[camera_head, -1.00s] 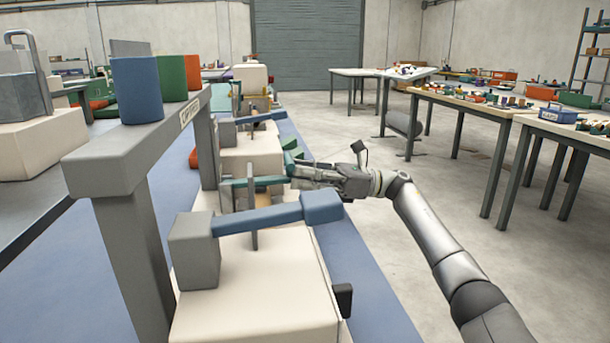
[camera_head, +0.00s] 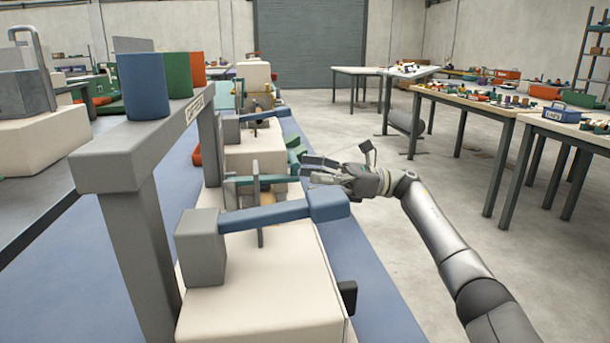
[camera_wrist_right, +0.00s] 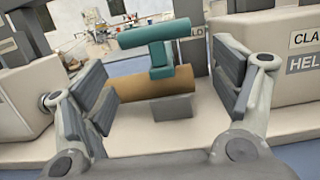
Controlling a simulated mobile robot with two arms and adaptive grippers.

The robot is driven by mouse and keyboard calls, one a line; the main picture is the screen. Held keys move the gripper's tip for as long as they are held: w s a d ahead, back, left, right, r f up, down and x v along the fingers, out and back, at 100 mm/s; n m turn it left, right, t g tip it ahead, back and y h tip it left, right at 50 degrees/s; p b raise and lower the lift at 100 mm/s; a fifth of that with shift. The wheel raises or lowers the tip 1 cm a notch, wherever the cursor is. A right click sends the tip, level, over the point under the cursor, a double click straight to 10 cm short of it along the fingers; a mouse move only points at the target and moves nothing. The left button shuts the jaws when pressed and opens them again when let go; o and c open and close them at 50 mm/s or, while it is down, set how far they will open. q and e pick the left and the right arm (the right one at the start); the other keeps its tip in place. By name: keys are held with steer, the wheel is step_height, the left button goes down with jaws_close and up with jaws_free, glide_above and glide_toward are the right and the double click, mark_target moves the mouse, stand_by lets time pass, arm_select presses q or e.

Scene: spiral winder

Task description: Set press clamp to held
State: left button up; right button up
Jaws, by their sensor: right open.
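My right gripper (camera_head: 308,170) is open beside a cream machine in the head view, at the right end of a teal bar (camera_head: 258,181). In the right wrist view my right gripper (camera_wrist_right: 163,95) has its two fingers wide apart. Between and beyond them is a teal T-shaped handle (camera_wrist_right: 160,72), with a brown cylinder (camera_wrist_right: 135,92) and a small grey block (camera_wrist_right: 173,108). I cannot tell whether a finger touches anything. A partly cut-off label (camera_wrist_right: 305,62) at the right reads "CLA" and "HEL". My left gripper is not in view.
A nearer cream machine carries a blue lever (camera_head: 270,216) on a grey block (camera_head: 200,250). A grey beam (camera_head: 140,150) with coloured cylinders stands at the left. Worktables (camera_head: 480,108) stand at the right. The floor between is open.

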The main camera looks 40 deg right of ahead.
steer(key=v, duration=1)
steer(key=shift+d, duration=0.2)
